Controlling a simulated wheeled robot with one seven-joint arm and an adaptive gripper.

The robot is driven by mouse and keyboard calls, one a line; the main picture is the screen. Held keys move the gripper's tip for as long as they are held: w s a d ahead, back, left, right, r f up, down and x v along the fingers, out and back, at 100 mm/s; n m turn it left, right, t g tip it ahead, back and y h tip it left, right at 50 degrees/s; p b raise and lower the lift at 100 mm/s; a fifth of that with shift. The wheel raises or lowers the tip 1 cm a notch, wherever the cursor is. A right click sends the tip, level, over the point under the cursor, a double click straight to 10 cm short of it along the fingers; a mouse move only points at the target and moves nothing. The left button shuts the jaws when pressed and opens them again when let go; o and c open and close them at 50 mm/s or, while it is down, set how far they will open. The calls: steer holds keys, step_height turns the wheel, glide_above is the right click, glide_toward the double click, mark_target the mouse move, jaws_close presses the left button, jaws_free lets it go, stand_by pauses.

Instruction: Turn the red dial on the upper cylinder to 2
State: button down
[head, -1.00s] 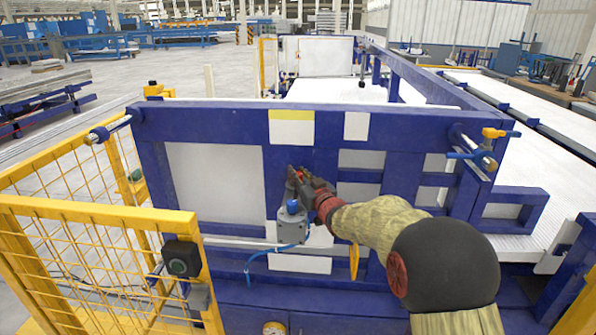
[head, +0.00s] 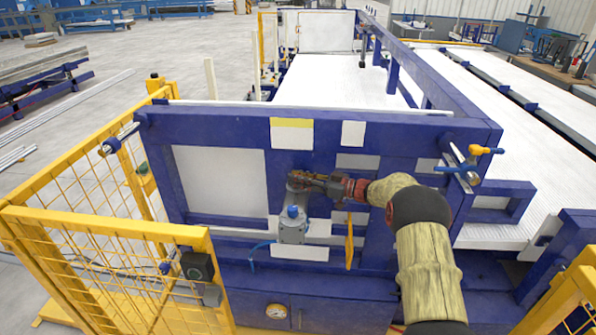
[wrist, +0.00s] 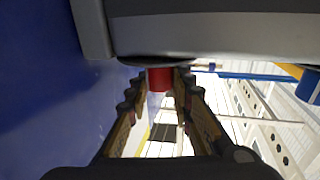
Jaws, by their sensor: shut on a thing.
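The red dial (wrist: 160,79) sits between my fingertips in the wrist view, under a grey body (wrist: 215,28) that fills the top of that view. My gripper (wrist: 160,76) is shut on the dial, with one dark finger on each side. In the head view my gripper (head: 303,181) lies nearly level against the blue frame (head: 400,130), reaching in from the right. It hides the dial there, and the dial's number marks do not show in either view. A grey unit with a blue knob (head: 293,212) stands just below the gripper.
A yellow mesh fence (head: 110,230) with a black button box (head: 196,266) stands at the left. A yellow handle (head: 349,242) hangs below my wrist. A pressure gauge (head: 276,311) sits low on the frame.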

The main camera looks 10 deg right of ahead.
steer(key=shift+w+n+g+y+p, duration=0.1)
steer(key=shift+n+g+y+p, duration=0.5)
steer(key=shift+n+g, duration=0.6)
steer(key=shift+g+y, duration=0.3)
steer(key=shift+g, duration=0.2)
steer(key=c, duration=1.5)
jaws_free()
steer(key=shift+c, duration=0.2)
steer(key=v, duration=1.2)
